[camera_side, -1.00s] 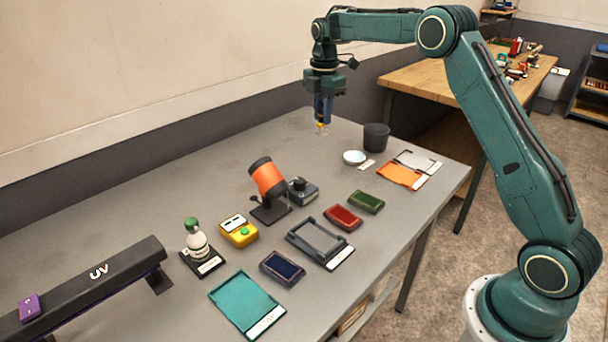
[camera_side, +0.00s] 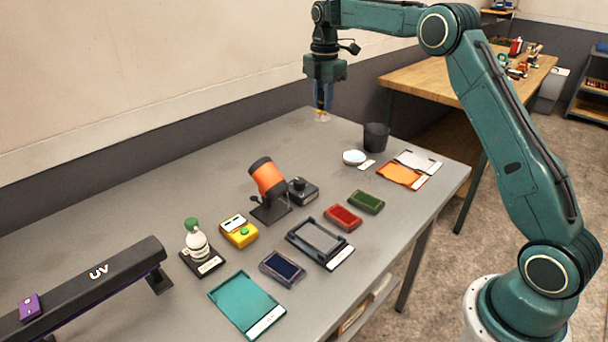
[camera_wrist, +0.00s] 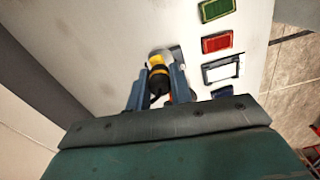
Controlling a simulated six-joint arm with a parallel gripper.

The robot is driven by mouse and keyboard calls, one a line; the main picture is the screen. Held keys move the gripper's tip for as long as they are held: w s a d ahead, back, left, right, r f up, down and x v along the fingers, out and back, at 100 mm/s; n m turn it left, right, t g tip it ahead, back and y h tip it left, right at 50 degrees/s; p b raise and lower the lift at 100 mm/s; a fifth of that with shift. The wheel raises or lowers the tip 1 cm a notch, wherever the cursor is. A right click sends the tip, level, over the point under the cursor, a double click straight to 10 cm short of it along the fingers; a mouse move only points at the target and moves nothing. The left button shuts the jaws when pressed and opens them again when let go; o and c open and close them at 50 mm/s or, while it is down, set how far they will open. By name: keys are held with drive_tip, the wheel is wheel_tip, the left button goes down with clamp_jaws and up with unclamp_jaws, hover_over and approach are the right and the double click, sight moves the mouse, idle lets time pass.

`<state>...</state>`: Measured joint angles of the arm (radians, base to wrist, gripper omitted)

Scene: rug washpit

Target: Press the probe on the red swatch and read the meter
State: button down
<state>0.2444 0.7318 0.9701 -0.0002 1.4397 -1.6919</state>
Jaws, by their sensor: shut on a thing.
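My gripper (camera_side: 322,108) is shut on a small probe-like tool and holds it upright above the far end of the grey table. The tool shows in the wrist view (camera_wrist: 158,76) as a black body with a yellow band and a pale tip, between the two blue fingers. The red swatch (camera_side: 343,217) lies in the middle right of the table, well apart from the tool; it also shows in the wrist view (camera_wrist: 216,43). A yellow box (camera_side: 239,232) with a pale display and a green button looks like the meter; its reading is too small to make out.
A green swatch (camera_side: 366,201), a blue swatch (camera_side: 282,268) and a framed grey tray (camera_side: 318,242) lie near the red one. An orange-and-black cylinder (camera_side: 267,178) stands on a mount. A black cup (camera_side: 376,137) and white bowl (camera_side: 354,157) stand nearer my gripper.

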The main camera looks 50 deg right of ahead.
drive_tip(key=shift+s+a+f, duration=0.4)
drive_tip(key=shift+a+f, duration=0.05)
drive_tip(key=shift+f, duration=0.05)
drive_tip(key=s+a+f, duration=0.4)
drive_tip(key=s+f, duration=0.1)
drive_tip(key=s, duration=0.2)
drive_tip(key=s+a+f, duration=0.3)
drive_tip(key=s+f, duration=0.2)
drive_tip(key=s, duration=0.2)
drive_tip(key=shift+s+a, duration=0.15)
drive_tip(key=shift+a, duration=0.25)
drive_tip(key=shift+f, duration=0.25)
drive_tip(key=shift+f, duration=2.85)
drive_tip(key=shift+f, duration=0.55)
